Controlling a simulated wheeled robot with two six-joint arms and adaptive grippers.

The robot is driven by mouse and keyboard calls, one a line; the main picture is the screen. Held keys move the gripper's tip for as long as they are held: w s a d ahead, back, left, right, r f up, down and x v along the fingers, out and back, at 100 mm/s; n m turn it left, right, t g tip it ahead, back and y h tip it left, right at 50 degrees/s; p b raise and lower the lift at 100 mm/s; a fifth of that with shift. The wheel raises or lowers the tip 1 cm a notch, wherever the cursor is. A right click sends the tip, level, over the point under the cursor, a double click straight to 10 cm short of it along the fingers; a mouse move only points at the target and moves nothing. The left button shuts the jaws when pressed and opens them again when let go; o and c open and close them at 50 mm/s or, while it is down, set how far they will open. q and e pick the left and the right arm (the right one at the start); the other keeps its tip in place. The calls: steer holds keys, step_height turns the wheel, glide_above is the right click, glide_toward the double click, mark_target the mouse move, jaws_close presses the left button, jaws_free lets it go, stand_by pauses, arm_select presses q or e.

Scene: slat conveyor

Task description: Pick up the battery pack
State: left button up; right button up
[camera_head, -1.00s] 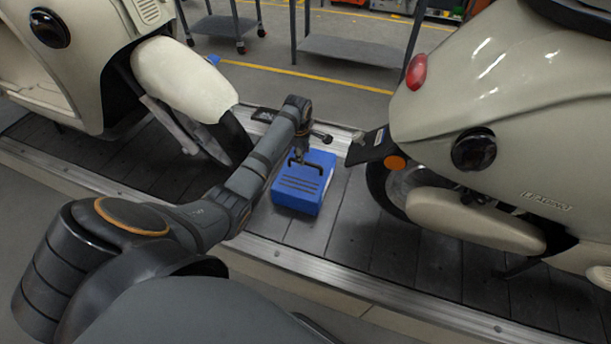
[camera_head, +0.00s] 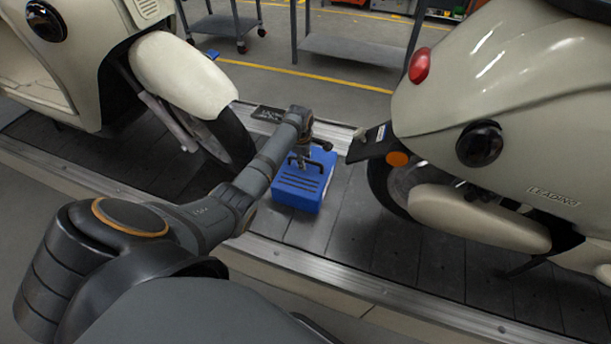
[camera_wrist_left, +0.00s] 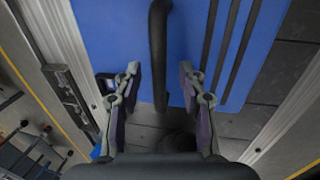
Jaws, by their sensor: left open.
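The battery pack (camera_head: 302,190) is a blue box with dark stripes and a black handle, upright on the slat conveyor between two scooters. In the left wrist view the blue pack (camera_wrist_left: 115,40) fills the upper part, and its black handle (camera_wrist_left: 159,50) runs between the finger pads. My left gripper (camera_head: 303,157) is over the top of the pack at the handle. In the wrist view the left gripper (camera_wrist_left: 160,85) is open, with a pad on each side of the handle and gaps visible. My right gripper is in neither view.
A cream scooter's front wheel (camera_head: 225,140) stands left of the pack. Another scooter's rear fender (camera_head: 372,146) juts in close on the right. The metal conveyor edge (camera_head: 350,284) runs along the front. Grey carts (camera_head: 350,50) stand behind.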

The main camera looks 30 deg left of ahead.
arm_select(q)
steer(key=shift+f, duration=0.1)
stand_by(0.3)
jaws_close()
steer(key=shift+w, duration=0.1)
stand_by(0.3)
